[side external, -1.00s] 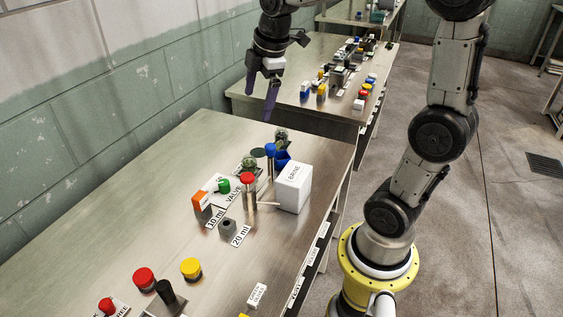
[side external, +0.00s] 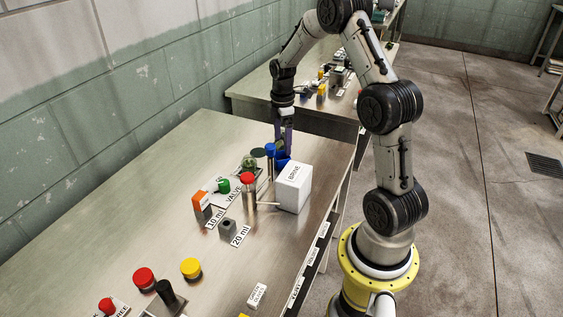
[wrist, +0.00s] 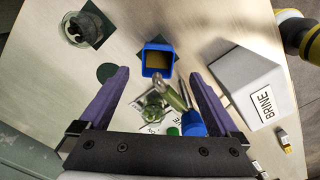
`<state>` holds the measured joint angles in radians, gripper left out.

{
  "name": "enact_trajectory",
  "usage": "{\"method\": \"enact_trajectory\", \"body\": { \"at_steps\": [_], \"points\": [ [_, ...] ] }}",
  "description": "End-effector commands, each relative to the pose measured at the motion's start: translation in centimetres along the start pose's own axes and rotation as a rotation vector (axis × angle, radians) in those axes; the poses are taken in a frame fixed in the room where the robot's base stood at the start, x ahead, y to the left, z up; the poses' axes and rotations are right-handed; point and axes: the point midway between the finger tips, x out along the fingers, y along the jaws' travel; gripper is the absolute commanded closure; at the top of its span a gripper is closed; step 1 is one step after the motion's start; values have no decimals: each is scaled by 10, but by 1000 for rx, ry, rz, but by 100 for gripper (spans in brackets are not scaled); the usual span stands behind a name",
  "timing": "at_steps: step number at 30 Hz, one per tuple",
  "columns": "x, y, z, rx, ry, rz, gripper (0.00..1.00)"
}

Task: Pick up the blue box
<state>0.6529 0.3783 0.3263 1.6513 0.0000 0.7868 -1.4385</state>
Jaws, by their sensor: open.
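The blue box (wrist: 147,62) is small and open-topped, with a yellowish inside, and stands on the metal table in the wrist view. In the side external view the blue box (side external: 283,161) is partly hidden by my gripper and the things in front of it. My gripper (wrist: 158,77) is open, with its two purple fingers spread. In the wrist view the box shows between and just beyond the fingertips. In the side external view my gripper (side external: 284,152) points down over the box. I cannot tell its exact height above it.
A white block marked BRINE (side external: 293,188) stands close to the right of the box. A blue-capped thing (wrist: 193,124) and a red-capped tube (side external: 248,190) stand near it. A glass vessel (wrist: 82,27) stands at the wrist view's upper left.

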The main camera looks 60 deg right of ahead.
Motion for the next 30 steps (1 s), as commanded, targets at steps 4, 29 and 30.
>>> {"method": "enact_trajectory", "body": {
  "at_steps": [4, 29, 30],
  "points": [
    [14, 0, 0, 0, 0, 0, 3],
    [68, 4, -2, 0, 0, 1, 13],
    [68, 4, -2, 0, 0, 1, 20]
  ]
}}
